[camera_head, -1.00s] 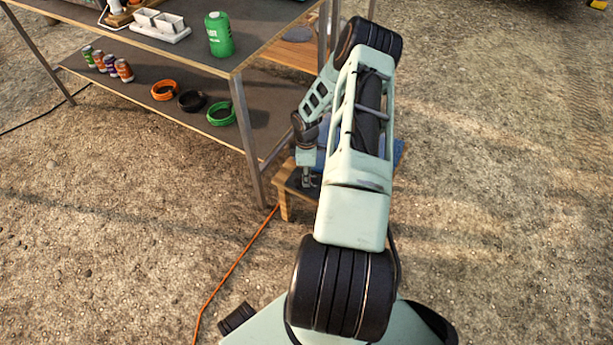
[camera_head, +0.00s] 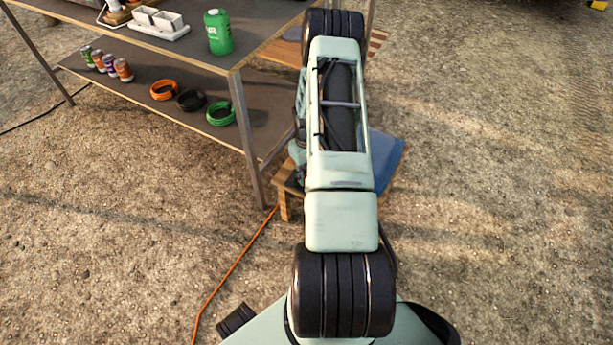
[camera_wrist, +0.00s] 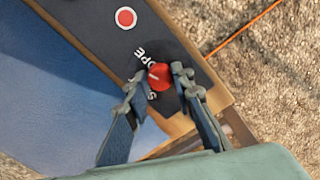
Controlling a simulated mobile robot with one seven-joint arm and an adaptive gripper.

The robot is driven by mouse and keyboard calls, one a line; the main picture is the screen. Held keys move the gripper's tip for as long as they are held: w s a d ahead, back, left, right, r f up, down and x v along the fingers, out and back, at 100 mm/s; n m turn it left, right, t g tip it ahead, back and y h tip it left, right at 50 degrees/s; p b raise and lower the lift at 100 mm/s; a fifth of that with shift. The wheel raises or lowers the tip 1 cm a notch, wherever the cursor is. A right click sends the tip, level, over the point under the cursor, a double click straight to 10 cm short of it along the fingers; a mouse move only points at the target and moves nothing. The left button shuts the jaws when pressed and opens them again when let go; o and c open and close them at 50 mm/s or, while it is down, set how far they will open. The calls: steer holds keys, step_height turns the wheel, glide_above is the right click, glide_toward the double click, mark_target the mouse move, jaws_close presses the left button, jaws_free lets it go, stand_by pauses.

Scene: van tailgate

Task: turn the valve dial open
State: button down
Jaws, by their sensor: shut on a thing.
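The red valve dial (camera_wrist: 160,83) sits on a dark panel (camera_wrist: 95,18) in the wrist view. My gripper (camera_wrist: 159,75) is shut on the dial, with one fingertip on its left side and one on its right. A short pale mark shows on the dial's top. White lettering reading "OPE" stands just above the dial. An "S" shows below it, and the rest of that word is hidden. In the head view my arm hides the dial and most of my gripper.
A red button with a white ring (camera_wrist: 125,17) sits on the same panel. A blue surface (camera_head: 387,160) lies beside it on the wooden stool (camera_head: 284,205). A metal-legged table (camera_head: 237,120) stands close on the left. An orange cable (camera_head: 235,265) crosses the ground.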

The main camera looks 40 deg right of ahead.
steer(key=shift+m, duration=1.9)
steer(key=c, duration=1.7)
jaws_free()
steer(key=shift+o, duration=0.2)
step_height(320, 180, up, 12)
